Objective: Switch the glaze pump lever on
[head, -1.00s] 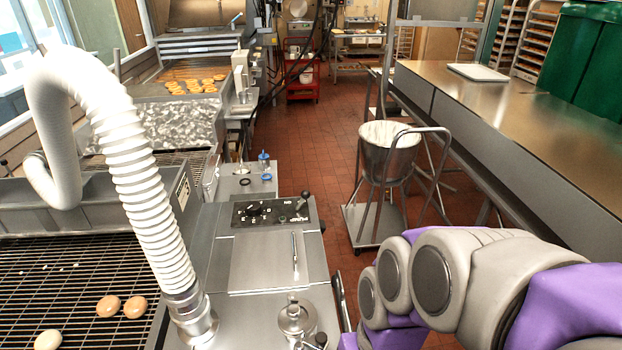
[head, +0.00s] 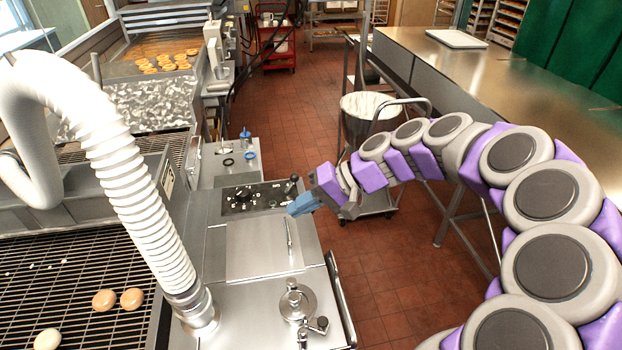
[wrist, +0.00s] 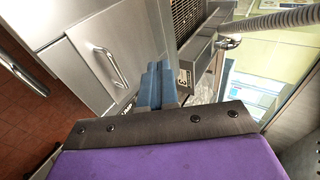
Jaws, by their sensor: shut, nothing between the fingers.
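The control panel (head: 236,206) is a dark strip on top of the steel glaze machine. A lever with a black knob (head: 293,180) stands at the panel's right end, leaning slightly to the right. My gripper (head: 293,211) has blue fingers and is shut and empty. In the head view it appears just below the lever, near the panel's front right corner; I cannot tell its height or whether it touches anything. The blue fingers also show in the wrist view (wrist: 157,88), pressed together. I cannot make out the lever in the wrist view.
A ribbed white hose (head: 140,190) rises from the machine at left, beside a wire rack (head: 70,295) with a few doughnuts. A steel lid with a thin handle (head: 289,233) lies before the panel. A steel bucket (head: 352,108) on a stand is behind my arm.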

